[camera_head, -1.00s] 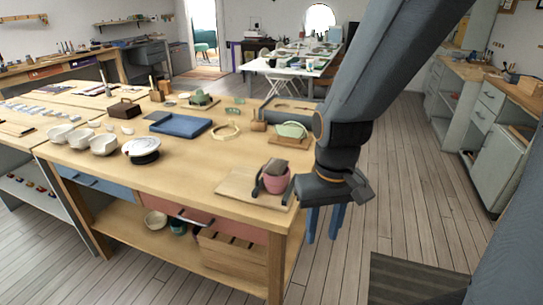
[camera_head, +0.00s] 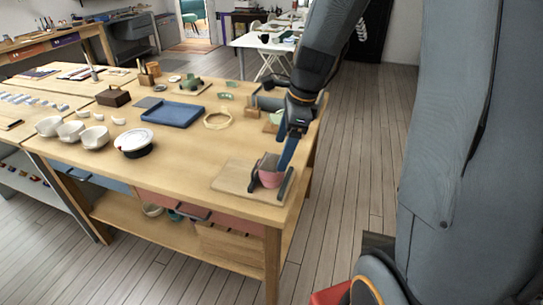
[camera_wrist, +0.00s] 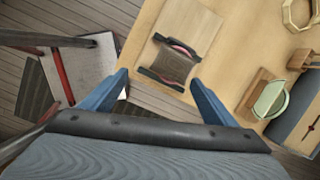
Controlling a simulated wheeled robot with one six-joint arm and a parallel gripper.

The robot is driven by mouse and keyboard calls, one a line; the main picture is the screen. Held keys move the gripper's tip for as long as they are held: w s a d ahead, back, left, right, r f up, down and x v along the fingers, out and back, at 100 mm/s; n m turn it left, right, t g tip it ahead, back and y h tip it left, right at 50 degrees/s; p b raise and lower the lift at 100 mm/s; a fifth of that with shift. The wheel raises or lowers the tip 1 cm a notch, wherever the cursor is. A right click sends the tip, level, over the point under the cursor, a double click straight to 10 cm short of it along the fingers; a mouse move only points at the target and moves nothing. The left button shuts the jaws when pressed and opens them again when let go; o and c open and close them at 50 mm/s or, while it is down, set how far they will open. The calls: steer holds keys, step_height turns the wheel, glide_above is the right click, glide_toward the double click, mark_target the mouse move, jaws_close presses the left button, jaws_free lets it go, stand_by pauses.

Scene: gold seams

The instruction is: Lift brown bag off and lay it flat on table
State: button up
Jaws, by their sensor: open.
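The brown bag (camera_wrist: 171,65) lies draped over a pink bowl (camera_head: 270,179), with a dark band at each end hanging over the bowl's sides. In the wrist view only slivers of the pink rim show beside the dark ends. The bowl stands on a pale wooden board (camera_head: 228,180) at the table's near right corner. My gripper (camera_wrist: 160,78) is open, its two blue fingers spread apart above the bag, with nothing held. In the head view a blue finger partly hides the bag, and I cannot tell whether it touches.
The wooden table (camera_head: 180,176) has free room left of the board. A black-and-white round item (camera_head: 134,143), white bowls (camera_head: 95,138), a blue tray (camera_head: 173,113) and a wooden ring (camera_head: 218,120) stand farther off. A green dish (camera_wrist: 271,99) is right of my gripper.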

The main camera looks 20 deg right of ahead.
mark_target(271, 159)
steer(key=shift+w+a+f+m+p, duration=0.3)
steer(key=shift+w+f+m, duration=0.35)
steer(key=shift+f, duration=0.35)
steer(key=shift+w+a+f+m+p, duration=0.3)
steer(key=shift+w+f+m, duration=0.3)
steer(key=shift+f, duration=0.35)
steer(key=shift+w+a+f+m+p, duration=0.2)
steer(key=shift+w+f+m+p, duration=0.15)
steer(key=shift+w+f+m, duration=0.5)
steer(key=shift+s+f, duration=0.15)
steer(key=shift+s, duration=0.05)
steer(key=shift+c, duration=0.3)
steer(key=c, duration=1.3)
